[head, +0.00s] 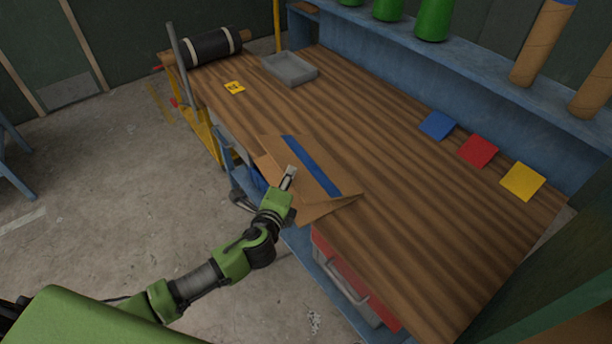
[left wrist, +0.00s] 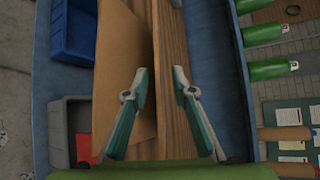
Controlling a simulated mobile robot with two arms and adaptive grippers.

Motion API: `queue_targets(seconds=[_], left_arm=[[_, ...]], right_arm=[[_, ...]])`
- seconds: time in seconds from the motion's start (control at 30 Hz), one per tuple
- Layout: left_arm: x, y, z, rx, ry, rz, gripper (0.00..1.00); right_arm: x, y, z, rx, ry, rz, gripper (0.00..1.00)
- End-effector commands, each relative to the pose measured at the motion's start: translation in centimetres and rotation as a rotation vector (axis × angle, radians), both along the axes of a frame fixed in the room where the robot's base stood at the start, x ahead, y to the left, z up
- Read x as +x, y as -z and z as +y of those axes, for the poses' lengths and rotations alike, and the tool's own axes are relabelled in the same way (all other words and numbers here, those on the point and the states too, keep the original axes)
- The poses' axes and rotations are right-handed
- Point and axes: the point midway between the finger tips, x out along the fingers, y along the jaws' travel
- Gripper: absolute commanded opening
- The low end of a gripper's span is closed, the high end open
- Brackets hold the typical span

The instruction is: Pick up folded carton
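The folded carton (head: 311,190) is a flat brown piece with a blue stripe, lying at the near edge of the wooden workbench with its flaps spread. In the left wrist view, a brown carton panel (left wrist: 118,75) runs up the left of centre. My left gripper (head: 289,174) is over the carton's near side in the head view. In the left wrist view its two fingers (left wrist: 161,76) are apart, with the panel's edge showing between them. Whether a finger touches the carton cannot be told. My right gripper is not in view.
The workbench (head: 420,215) has free room around the carton. Blue, red (head: 478,150) and yellow squares lie along the back.

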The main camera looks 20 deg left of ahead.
Motion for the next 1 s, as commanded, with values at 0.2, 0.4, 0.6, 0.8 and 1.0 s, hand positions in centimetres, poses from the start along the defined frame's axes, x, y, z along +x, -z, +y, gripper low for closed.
queue_targets(seconds=[0.2, 0.4, 0.6, 0.8, 1.0], left_arm=[[1.2, 0.4, 0.1, 0.001, 0.001, 0.000, 0.24], [3.0, 0.9, 0.3, 0.001, 0.000, 0.000, 0.24], [5.1, 1.8, 0.5, -0.001, 0.000, 0.000, 0.24], [5.9, 2.1, 0.6, 0.000, 0.001, 0.000, 0.24], [5.9, 2.1, 0.6, 0.000, 0.001, 0.001, 0.24]], right_arm=[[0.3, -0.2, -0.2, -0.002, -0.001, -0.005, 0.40], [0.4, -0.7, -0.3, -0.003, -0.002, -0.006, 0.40], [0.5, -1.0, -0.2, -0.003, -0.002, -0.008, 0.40], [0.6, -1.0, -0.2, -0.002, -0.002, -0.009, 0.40], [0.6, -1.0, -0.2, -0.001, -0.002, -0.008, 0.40]])
